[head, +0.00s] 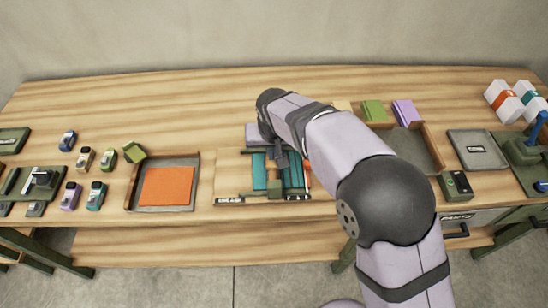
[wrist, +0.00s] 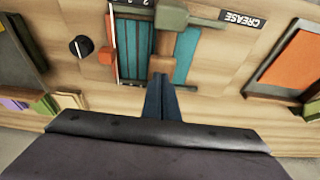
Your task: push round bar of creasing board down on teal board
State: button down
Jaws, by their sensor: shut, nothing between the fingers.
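The creasing board (head: 230,178) is a wooden base marked CREASE at the middle front of the bench. The teal board (head: 259,172) lies on it and shows on both sides of a brown round bar; it also shows in the wrist view (wrist: 187,55). The brown bar (wrist: 166,68) runs from a green block (wrist: 172,15) across the teal board. My gripper (wrist: 162,84) is shut and empty, fingertips at the brown bar's end, seemingly over or touching it; contact is unclear. In the head view my gripper (head: 279,158) partly hides the bar and board.
A tray with an orange sheet (head: 166,187) stands left of the board. Right of my arm are another tray (head: 432,150), a grey tray (head: 478,150) and a green device (head: 455,185). A black knob (wrist: 81,46) and an orange piece (wrist: 106,53) sit beside the teal board.

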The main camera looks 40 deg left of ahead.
jog(key=shift+a+r+p, duration=0.1)
jog(key=shift+r+p, duration=1.55)
jog(key=shift+r, duration=0.95)
jog(key=shift+w+d, duration=0.2)
jog(key=shift+w, duration=0.05)
jog(key=w+d+r+m+h, duration=0.15)
jog(key=w+d, duration=0.25)
jog(key=d, duration=1)
jog(key=w+d+m+h, duration=0.1)
jog(key=w+d+m, duration=0.3)
jog(key=d, duration=1.1)
jog(key=s+d+f+m+g, duration=0.1)
jog(key=s+d, duration=0.5)
jog(key=d, duration=0.4)
jog(key=s+d+f+m+g, duration=0.1)
jog(key=s+d+f+m, duration=0.1)
jog(key=s+d, duration=0.5)
jog(key=d, duration=0.4)
jog(key=shift+b, duration=0.3)
jog(key=shift+f+m, duration=0.1)
jog(key=shift+m, duration=0.15)
